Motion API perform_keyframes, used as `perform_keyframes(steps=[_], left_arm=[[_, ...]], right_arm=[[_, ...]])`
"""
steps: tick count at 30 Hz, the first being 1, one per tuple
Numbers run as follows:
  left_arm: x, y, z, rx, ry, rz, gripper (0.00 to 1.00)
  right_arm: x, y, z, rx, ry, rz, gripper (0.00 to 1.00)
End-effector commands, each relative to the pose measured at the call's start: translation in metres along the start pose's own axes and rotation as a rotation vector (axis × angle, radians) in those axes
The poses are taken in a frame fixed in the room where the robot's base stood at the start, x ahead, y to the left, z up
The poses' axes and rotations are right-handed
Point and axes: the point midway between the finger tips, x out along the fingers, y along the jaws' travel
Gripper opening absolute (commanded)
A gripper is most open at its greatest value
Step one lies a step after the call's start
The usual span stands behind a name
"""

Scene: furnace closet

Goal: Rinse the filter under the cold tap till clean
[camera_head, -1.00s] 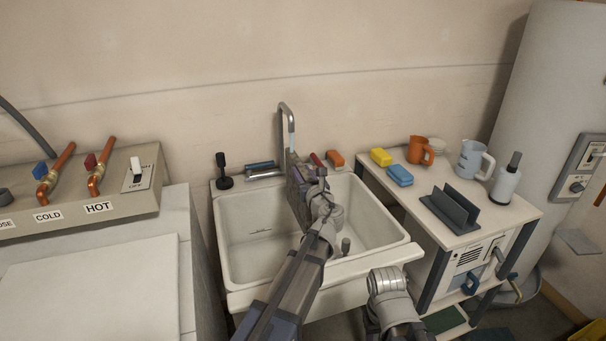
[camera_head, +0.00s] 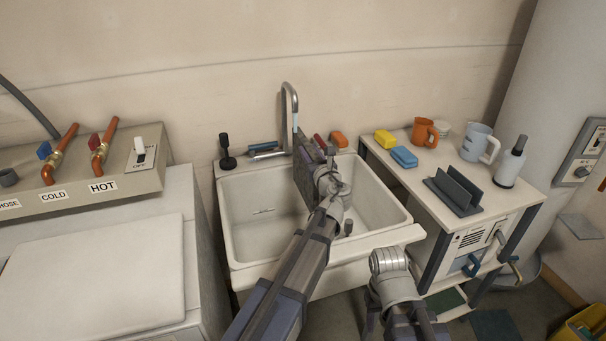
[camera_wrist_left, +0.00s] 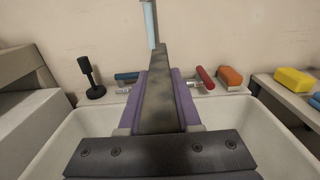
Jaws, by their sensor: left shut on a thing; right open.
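My left gripper (camera_head: 314,160) is shut on the dark grey filter (camera_wrist_left: 158,95), held edge-on between its purple fingers above the sink basin (camera_head: 250,235). The filter's far end is at the pale blue water stream (camera_wrist_left: 150,22) below the curved spout (camera_head: 288,88). The stream also shows in the head view (camera_head: 294,122). The filter's visible edge looks grey with faint mottling; its broad faces are mostly hidden by the fingers. The blue-handled COLD valve (camera_head: 45,150) is on the left panel. Part of my right arm stands in front of the sink; its gripper is not visible.
A side table (camera_head: 403,190) at right holds sponges, mugs, a bottle and a dark rack.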

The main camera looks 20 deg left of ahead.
Motion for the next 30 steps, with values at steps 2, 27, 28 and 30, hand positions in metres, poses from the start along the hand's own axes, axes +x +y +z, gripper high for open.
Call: perform_keyframes(steps=[2, 27, 28, 30], left_arm=[[0.0, 0.0, 0.0, 0.0, 0.0, 0.0, 0.0], [-0.001, 0.012, 0.0, 0.0, 0.0, 0.0, 0.0], [-0.001, 0.012, 0.0, 0.0, 0.0, 0.0, 0.0], [-0.001, 0.011, 0.0, 0.0, 0.0, 0.0, 0.0]], right_arm=[[0.0, 0.0, 0.0, 0.0, 0.0, 0.0, 0.5], [0.0, 0.0, 0.0, 0.0, 0.0, 0.0, 0.5], [0.0, 0.0, 0.0, 0.0, 0.0, 0.0, 0.5], [0.0, 0.0, 0.0, 0.0, 0.0, 0.0, 0.5]])
